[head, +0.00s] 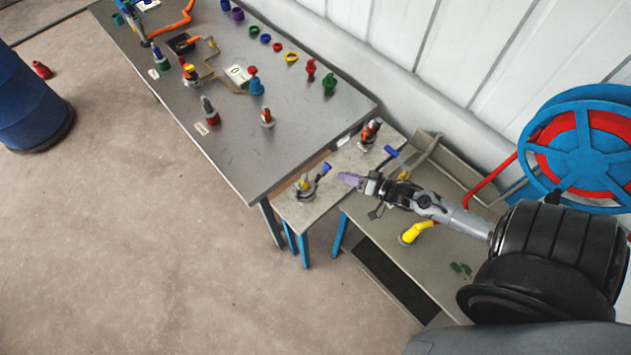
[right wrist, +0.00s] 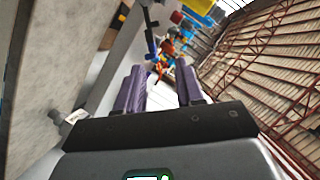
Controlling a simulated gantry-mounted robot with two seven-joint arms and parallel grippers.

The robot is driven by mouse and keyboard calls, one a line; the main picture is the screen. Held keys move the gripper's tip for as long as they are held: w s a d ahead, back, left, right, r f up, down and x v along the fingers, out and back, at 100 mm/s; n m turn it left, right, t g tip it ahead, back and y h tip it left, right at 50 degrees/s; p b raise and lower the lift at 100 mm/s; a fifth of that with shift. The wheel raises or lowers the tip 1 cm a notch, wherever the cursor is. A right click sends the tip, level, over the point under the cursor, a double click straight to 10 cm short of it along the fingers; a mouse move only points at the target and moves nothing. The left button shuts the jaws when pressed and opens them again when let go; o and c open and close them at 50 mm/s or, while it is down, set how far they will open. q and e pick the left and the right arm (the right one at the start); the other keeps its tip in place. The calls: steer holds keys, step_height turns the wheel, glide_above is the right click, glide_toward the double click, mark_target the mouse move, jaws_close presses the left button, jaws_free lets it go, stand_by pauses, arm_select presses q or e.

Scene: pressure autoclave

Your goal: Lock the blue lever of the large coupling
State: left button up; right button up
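My right gripper (head: 347,178) reaches in from the right over the small side table. Its purple fingers (right wrist: 160,78) are apart with nothing seen between them. A coupling (head: 305,188) with a blue lever (head: 325,168) stands on that table, left of and apart from the fingertips. I cannot tell which of these is the large coupling. A blue lever-like part (right wrist: 151,42) shows beyond the fingers in the right wrist view. My left gripper is out of view.
A long grey table (head: 300,135) carries several fittings and coloured caps. A red-tipped fitting (head: 370,132) stands at the side table's back. A low bench (head: 455,190) with a yellow fitting (head: 417,231) lies under my right arm. A blue hose reel (head: 575,150) stands at right.

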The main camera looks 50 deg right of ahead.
mark_target(323, 167)
steer(key=x, duration=0.4)
steer(key=b+x, duration=0.1)
steer(key=x, duration=0.2)
steer(key=d+x, duration=0.1)
steer(key=x, duration=0.3)
steer(key=shift+w+f, duration=0.35)
steer(key=shift+f, duration=0.1)
steer(key=shift+c, duration=0.4)
jaws_close()
